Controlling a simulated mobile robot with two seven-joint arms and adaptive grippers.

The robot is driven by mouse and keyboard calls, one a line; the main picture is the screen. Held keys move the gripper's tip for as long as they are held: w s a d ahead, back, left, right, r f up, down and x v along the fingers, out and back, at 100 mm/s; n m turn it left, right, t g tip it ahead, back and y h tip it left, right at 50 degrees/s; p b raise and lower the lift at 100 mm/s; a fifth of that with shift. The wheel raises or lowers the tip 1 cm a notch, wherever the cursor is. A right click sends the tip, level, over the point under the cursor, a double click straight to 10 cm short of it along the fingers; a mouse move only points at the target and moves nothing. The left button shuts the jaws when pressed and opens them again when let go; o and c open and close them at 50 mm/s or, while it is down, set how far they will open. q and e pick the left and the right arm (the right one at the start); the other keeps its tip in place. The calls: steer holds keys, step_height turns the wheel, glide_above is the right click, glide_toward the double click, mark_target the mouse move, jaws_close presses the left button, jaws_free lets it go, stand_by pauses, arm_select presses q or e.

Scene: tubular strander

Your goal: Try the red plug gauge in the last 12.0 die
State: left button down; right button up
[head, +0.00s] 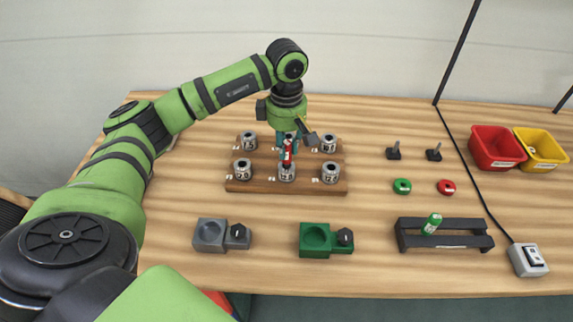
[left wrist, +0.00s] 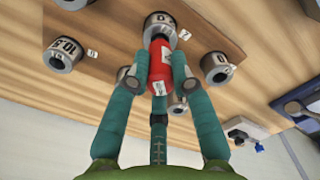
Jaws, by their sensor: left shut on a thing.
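The red plug gauge (head: 287,156) is held by my left gripper (head: 288,143) over the wooden die board (head: 259,186). In the left wrist view the teal fingers of the left gripper (left wrist: 158,75) are shut around the red gauge (left wrist: 160,62). The gauge's lower end is at the front middle die (head: 287,173), which also shows in the left wrist view (left wrist: 158,20). I cannot tell whether its tip is inside the bore. Other dies stand front left (head: 242,170), front right (head: 330,174), back left (head: 248,143) and back right (head: 328,144). My right gripper is out of view.
A grey fixture (head: 209,235) and a green fixture (head: 315,240) stand in front of the board. A black rack (head: 462,241) holds a green gauge (head: 432,224). Red (head: 495,148) and yellow (head: 541,149) bins stand at the right. A switch box (head: 528,260) sits front right.

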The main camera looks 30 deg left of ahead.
arm_select(q)
steer(key=shift+s, duration=0.1)
steer(key=shift+r+p, duration=1.75)
steer(key=shift+r, duration=1)
